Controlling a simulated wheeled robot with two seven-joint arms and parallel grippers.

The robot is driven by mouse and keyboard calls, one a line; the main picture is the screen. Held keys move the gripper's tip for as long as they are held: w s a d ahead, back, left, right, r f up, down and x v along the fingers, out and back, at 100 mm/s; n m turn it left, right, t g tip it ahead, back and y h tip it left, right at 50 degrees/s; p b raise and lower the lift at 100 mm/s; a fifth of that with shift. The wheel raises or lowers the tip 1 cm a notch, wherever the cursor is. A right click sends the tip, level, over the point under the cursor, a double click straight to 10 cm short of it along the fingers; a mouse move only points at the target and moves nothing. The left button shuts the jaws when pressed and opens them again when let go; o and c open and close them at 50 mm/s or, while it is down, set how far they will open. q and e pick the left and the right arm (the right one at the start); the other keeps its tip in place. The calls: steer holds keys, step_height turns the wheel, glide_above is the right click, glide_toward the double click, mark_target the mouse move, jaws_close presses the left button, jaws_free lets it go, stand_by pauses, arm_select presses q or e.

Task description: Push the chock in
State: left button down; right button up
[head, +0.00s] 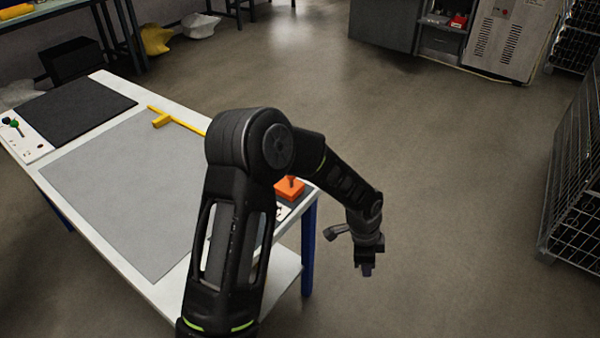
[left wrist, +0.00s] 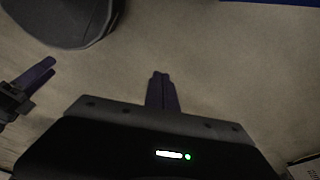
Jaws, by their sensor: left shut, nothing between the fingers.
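I cannot tell for sure which thing is the chock. An orange block (head: 289,188) with a dark knob-like top sits at the right end of the white table, partly behind my left arm. A yellow T-shaped piece (head: 161,119) lies near the table's far edge. My left gripper (head: 366,270) hangs past the table's right end, over the floor, apart from both. In the left wrist view its fingers (left wrist: 161,92) are together and empty. A second pair of purple fingers (left wrist: 37,80), apparently my right gripper, shows at that view's left edge; its opening is unclear.
The white table (head: 128,262) carries a grey mat (head: 120,190), a black mat (head: 70,108) and a white board (head: 28,144) with small knobs. A wire cage (head: 575,190) stands at the right. The floor between is clear.

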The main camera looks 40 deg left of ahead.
arm_select(q)
steer(key=w+a+r+m+y, duration=0.2)
steer(key=a+r+m, duration=0.1)
steer(key=a+r, duration=0.6)
steer(key=w+a+r+m+y, duration=0.2)
steer(key=a+r, duration=0.7)
steer(key=r, duration=0.7)
steer(key=shift+a+r+m+y, duration=0.25)
steer(key=shift+m+y, duration=0.35)
steer(key=shift+m, duration=0.6)
steer(key=shift+w, duration=0.1)
steer(key=w+a+f, duration=0.1)
steer(key=a+f, duration=0.5)
steer(key=f, duration=0.4)
steer(key=shift+a+f, duration=0.2)
steer(key=shift+a, duration=0.2)
steer(key=shift+w+a, duration=0.1)
